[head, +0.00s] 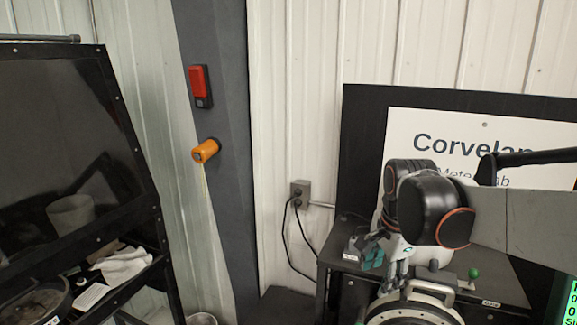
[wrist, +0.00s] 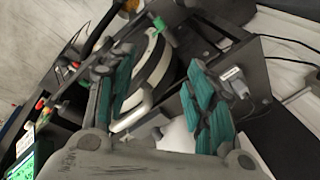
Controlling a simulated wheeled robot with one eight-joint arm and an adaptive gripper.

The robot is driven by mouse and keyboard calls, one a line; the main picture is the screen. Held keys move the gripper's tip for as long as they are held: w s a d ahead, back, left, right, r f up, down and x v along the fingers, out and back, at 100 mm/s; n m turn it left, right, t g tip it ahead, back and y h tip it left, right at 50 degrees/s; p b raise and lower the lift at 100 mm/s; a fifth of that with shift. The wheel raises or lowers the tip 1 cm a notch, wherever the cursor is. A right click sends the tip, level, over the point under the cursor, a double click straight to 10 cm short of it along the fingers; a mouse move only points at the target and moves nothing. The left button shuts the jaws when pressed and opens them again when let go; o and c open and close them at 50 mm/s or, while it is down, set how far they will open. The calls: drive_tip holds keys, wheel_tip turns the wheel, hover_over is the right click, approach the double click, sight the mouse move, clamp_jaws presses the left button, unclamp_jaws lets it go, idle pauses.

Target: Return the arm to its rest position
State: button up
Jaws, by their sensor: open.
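My gripper (head: 384,262) hangs over the black machine bench at the lower right of the head view, with my arm reaching in from the right edge. In the wrist view my gripper (wrist: 160,92) has its two teal-padded fingers spread wide apart, with nothing held between them. A round black-and-white meter housing (wrist: 150,65) shows beyond and between the fingers. In the head view the housing (head: 415,312) sits at the bottom edge, partly cut off, just below my gripper. I cannot tell whether any finger touches it.
A green knob (head: 474,273) stands on the bench at right. A black-framed sign board (head: 360,130) rises behind my arm. A lit green screen (head: 571,305) is at the lower right. A dark cabinet (head: 70,130) stands at left.

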drive_tip(key=s+f+n+t+b, duration=0.4)
drive_tip(key=s+f+n+b, duration=1)
drive_tip(key=s+f, duration=0.2)
wheel_tip(320, 180, down, 2)
drive_tip(key=shift+s+n+t+b, duration=0.2)
drive_tip(key=shift+n+t+b, duration=0.15)
drive_tip(key=shift+n+t, duration=0.05)
